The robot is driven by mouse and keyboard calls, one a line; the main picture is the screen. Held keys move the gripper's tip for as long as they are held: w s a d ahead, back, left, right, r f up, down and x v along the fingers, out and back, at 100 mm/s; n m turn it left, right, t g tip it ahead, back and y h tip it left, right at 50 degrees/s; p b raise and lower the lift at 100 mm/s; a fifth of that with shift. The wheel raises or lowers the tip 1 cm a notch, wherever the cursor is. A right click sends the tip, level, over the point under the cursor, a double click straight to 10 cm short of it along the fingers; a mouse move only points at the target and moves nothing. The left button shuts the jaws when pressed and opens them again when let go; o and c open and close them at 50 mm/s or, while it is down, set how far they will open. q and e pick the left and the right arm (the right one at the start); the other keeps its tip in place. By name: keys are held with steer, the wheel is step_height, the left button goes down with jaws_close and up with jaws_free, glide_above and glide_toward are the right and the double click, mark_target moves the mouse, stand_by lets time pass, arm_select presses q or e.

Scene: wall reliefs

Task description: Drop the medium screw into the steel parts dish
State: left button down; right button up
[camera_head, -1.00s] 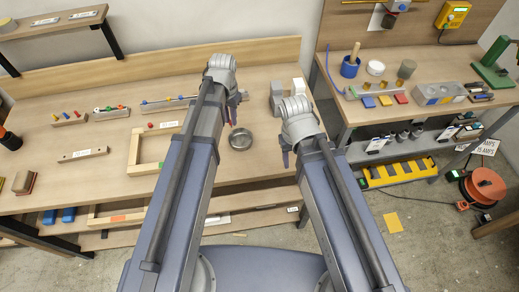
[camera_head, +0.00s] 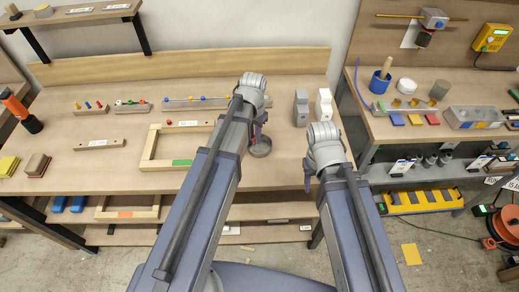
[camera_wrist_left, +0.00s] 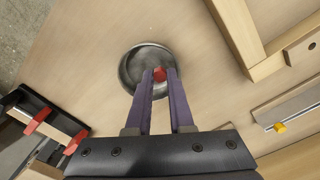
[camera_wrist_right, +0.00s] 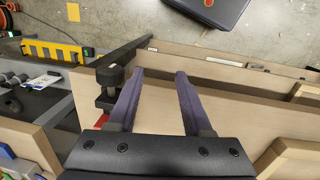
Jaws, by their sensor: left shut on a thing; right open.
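The steel parts dish (camera_head: 263,151) is a round grey bowl near the front edge of the workbench, partly hidden by my left gripper in the head view. It shows in full outline, behind the fingers, in the left wrist view (camera_wrist_left: 130,66). My left gripper (camera_head: 258,139) is over the dish, shut on the red-headed screw (camera_wrist_left: 159,74). Only the red head shows clearly between the fingertips, and it appears over the dish's inside; the screw's size is hard to judge. My right gripper (camera_wrist_right: 160,75) is open and empty, off the front edge of the bench.
A wooden frame (camera_head: 147,150) lies left of the dish. Racks with coloured pieces (camera_head: 92,107) stand behind. A second bench (camera_head: 400,128) with several parts is at the right. Bare wood surrounds the dish.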

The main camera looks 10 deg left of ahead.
arm_select(q)
steer(key=shift+f, duration=0.1)
steer(key=c, duration=0.7)
jaws_free()
step_height(320, 180, up, 8)
steer(key=p, duration=0.8)
steer(key=shift+f, duration=0.1)
steer(key=shift+y, duration=0.6)
steer(key=s+d, duration=0.3)
steer(key=s, duration=0.1)
steer(key=s+d, duration=0.4)
steer(key=s, duration=0.1)
steer(key=s+d, duration=0.3)
steer(key=s, duration=0.2)
steer(key=shift+s+d, duration=0.15)
steer(key=shift+d, duration=0.1)
